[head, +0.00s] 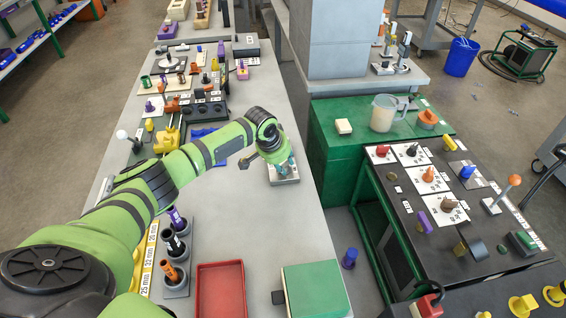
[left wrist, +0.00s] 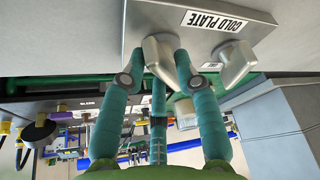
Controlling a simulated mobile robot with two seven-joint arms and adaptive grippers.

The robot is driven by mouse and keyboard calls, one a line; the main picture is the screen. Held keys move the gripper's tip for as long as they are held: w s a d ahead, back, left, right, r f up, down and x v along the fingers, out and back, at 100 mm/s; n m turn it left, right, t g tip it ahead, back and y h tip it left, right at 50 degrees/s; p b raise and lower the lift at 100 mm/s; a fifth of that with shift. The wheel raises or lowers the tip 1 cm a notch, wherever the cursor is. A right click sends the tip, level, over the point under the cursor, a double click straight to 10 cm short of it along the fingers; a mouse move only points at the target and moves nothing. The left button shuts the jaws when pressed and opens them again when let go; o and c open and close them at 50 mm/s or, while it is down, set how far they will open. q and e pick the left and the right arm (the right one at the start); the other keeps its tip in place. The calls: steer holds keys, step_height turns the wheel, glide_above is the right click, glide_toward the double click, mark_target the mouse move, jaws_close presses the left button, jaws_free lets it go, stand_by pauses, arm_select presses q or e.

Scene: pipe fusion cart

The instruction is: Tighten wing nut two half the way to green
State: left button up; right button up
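My left gripper (head: 282,166) is low over a small metal plate (head: 285,180) on the grey bench in the head view. The left wrist view shows this plate, labelled "COLD PLATE" (left wrist: 262,16), with two silver knobs. The teal fingers of my left gripper (left wrist: 158,66) stand around the nearer knob (left wrist: 160,52), with their tips close to its sides. Whether they press on it is not clear. The second knob (left wrist: 234,64) is to the right, outside the fingers. No number two mark on a wing nut is readable, and no green mark shows on the plate. My right gripper is not in view.
A red tray (head: 220,262) and a green-topped box (head: 317,291) stand at the bench's near end. Pipe holders (head: 175,275) and other parts line its left side. A black cart (head: 414,240) with coloured knobs is to the right. Bare bench surrounds the plate.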

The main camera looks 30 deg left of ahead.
arm_select(q)
jaws_close()
steer(key=shift+a+f+m+h+b, duration=0.15)
steer(key=shift+m+h+b, duration=0.25)
steer(key=shift+m, duration=0.5)
steer(key=shift+m+g+b, duration=0.3)
steer(key=shift+m+b, duration=0.2)
steer(key=shift+m, duration=0.3)
steer(key=shift+m+h, duration=0.4)
steer(key=shift+m, duration=0.2)
steer(key=o, duration=0.7)
jaws_free()
steer(key=shift+c, duration=0.2)
